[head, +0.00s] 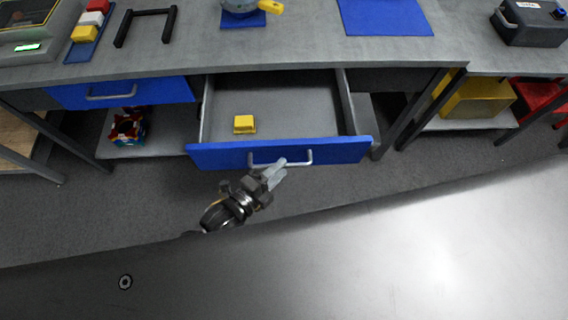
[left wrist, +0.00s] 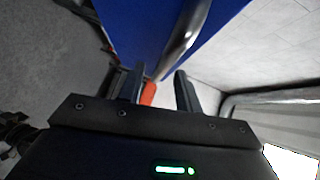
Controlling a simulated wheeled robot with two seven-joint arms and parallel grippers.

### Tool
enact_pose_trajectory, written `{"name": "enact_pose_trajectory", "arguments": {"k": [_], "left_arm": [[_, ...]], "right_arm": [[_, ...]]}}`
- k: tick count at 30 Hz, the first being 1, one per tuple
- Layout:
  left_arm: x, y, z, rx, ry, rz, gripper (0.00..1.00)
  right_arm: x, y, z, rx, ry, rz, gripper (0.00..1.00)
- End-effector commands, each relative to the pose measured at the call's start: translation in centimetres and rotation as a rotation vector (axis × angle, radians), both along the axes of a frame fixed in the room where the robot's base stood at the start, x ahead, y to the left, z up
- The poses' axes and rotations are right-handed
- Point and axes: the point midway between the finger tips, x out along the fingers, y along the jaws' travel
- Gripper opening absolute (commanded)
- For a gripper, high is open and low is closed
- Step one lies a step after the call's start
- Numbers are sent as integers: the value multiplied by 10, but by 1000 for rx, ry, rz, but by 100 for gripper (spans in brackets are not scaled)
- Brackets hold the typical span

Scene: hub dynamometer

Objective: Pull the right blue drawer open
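The right blue drawer (head: 215,155) is pulled out from under the bench, with its grey inside showing. A yellow block (head: 244,124) lies in it. Its silver handle (head: 308,157) is on the blue front. My left gripper (head: 274,172) is at the left part of this handle in the head view. In the left wrist view, the fingers of the left gripper (left wrist: 161,85) stand apart, with the handle (left wrist: 185,45) running down to between their tips. A gap shows beside the right finger. My right gripper is in neither view.
The left blue drawer (head: 120,93) is shut. The bench top (head: 290,45) carries a blue mat (head: 385,17), a black U-shaped stand (head: 146,25) and a dark box (head: 530,22). A yellow bin (head: 480,98) stands on a shelf at right. Floor shows in front of the drawer.

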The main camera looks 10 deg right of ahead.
Motion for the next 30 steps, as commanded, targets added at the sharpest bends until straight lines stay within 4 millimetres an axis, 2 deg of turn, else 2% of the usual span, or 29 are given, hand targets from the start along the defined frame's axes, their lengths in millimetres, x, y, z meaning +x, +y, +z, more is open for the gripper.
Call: {"name": "enact_pose_trajectory", "arguments": {"k": [6, 12, 18, 30], "left_arm": [[-27, 37, 4, 3, 2, 1, 34], [-42, 58, 8, 2, 1, 1, 34], [-46, 64, 11, -1, 1, 0, 34], [-46, 63, 11, 0, 0, 0, 34]], "right_arm": [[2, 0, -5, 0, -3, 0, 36], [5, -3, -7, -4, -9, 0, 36], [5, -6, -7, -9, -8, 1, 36], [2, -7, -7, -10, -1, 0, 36]]}}
